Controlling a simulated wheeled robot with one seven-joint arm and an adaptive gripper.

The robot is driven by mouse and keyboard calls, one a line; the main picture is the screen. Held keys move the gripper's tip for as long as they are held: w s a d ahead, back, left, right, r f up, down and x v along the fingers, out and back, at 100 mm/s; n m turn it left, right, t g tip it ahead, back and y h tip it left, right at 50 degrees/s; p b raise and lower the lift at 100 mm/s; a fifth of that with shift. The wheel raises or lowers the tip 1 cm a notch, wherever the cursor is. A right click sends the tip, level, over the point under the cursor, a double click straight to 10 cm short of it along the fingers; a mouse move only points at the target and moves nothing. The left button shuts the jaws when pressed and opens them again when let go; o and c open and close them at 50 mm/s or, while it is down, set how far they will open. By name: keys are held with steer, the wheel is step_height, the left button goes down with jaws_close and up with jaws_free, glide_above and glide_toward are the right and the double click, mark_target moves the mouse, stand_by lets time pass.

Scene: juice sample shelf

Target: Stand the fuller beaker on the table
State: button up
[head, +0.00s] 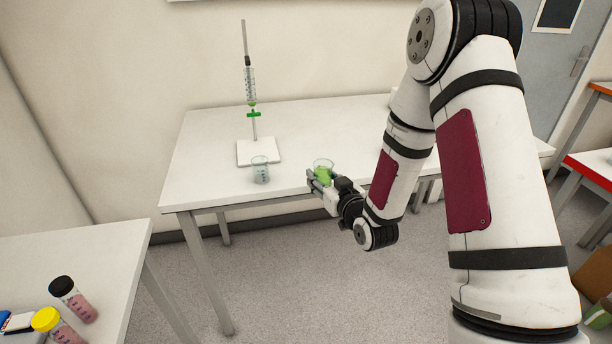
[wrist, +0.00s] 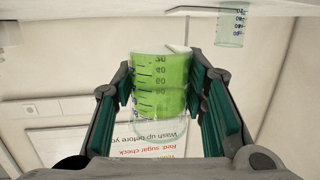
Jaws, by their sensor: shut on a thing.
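My gripper (head: 318,183) is shut on a beaker of bright green liquid (head: 323,168), at the front edge of the white table (head: 215,150). In the wrist view, which is upside down, the green beaker (wrist: 160,82) sits between the two green-padded fingers, with liquid past its 80 mark and clear glass above. I cannot tell whether its base touches the table. The other beaker (head: 261,172) stands upright on the table, left of my gripper. It looks pale and nearly clear; its liquid level is hard to tell. It also shows at the wrist view's top right (wrist: 231,24).
A stand with a burette (head: 250,85) on a white base (head: 270,148) is behind the other beaker. The tabletop between the two beakers and behind the held one is clear. A nearer table (head: 90,250) at lower left holds capped jars (head: 75,298).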

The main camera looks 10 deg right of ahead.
steer(key=d+x, duration=0.1)
steer(key=x, duration=0.9)
steer(key=d+x, duration=0.1)
steer(key=x, duration=0.4)
steer(key=shift+w+d+r, duration=0.25)
steer(key=shift+w+r, duration=0.05)
steer(key=shift+w, duration=0.3)
steer(key=shift+s+f, duration=0.1)
steer(key=shift+f, duration=1.6)
steer(key=shift+f, duration=0.1)
steer(key=o, duration=1.2)
